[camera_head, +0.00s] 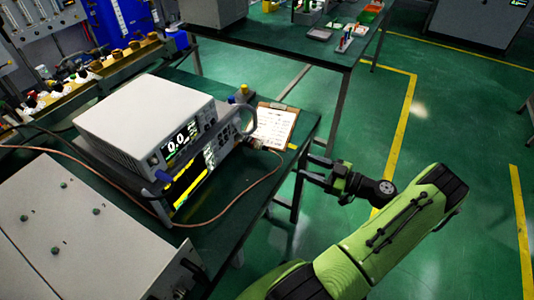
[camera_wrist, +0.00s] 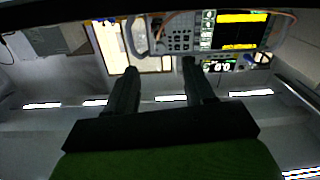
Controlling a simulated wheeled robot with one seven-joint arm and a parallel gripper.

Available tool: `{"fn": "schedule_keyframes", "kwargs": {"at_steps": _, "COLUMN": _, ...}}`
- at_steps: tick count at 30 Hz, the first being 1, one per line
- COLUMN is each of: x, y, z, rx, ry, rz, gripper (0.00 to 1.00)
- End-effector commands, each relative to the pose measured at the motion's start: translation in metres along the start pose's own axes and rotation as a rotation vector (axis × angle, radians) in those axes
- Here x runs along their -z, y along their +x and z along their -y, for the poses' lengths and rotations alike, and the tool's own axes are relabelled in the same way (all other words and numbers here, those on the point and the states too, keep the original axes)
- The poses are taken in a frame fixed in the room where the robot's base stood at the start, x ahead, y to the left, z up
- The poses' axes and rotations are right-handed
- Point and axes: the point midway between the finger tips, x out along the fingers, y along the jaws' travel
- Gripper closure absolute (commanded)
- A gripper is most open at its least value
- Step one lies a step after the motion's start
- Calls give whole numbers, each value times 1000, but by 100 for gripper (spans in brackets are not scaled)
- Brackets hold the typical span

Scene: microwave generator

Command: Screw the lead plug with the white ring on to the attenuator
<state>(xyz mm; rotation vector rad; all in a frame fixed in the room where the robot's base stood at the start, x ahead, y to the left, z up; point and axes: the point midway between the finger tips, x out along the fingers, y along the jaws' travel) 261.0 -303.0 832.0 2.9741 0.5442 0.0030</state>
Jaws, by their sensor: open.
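The microwave generator (camera_head: 140,115) is a pale box with a lit display, standing on a green-topped table. A copper-coloured lead (camera_head: 262,182) runs across the table in front of it and curls up toward a small dark fitting (camera_head: 251,142) at the panel's right end. The white ring and the attenuator are too small to tell apart there. In the wrist view the generator's panel (camera_wrist: 222,30) appears upside down, with part of the lead (camera_wrist: 172,17) beside it. My gripper (camera_head: 304,167) is open and empty, right of the lead's bend and apart from it; its two fingers also show in the wrist view (camera_wrist: 160,66).
A clipboard with paper (camera_head: 272,126) lies on the table behind the fitting. A grey cabinet (camera_head: 90,240) stands at the front left. A rail with several fittings (camera_head: 95,75) is at the back left. Green floor right of the table is clear near my arm.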

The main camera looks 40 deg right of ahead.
Motion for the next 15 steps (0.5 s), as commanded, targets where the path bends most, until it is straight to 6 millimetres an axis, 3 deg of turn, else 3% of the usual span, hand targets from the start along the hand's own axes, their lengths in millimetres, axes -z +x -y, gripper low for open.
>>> {"fn": "schedule_keyframes", "kwargs": {"at_steps": 2, "x": -2, "y": -3, "z": -2, "rx": -25, "ry": -15, "rz": -22, "gripper": 47}}
{"fn": "schedule_keyframes", "kwargs": {"at_steps": 5, "x": -1, "y": 10, "z": -2, "rx": -21, "ry": -17, "rz": -23, "gripper": 47}}
{"fn": "schedule_keyframes", "kwargs": {"at_steps": 15, "x": 0, "y": 94, "z": -2, "rx": -16, "ry": -14, "rz": -21, "gripper": 47}}
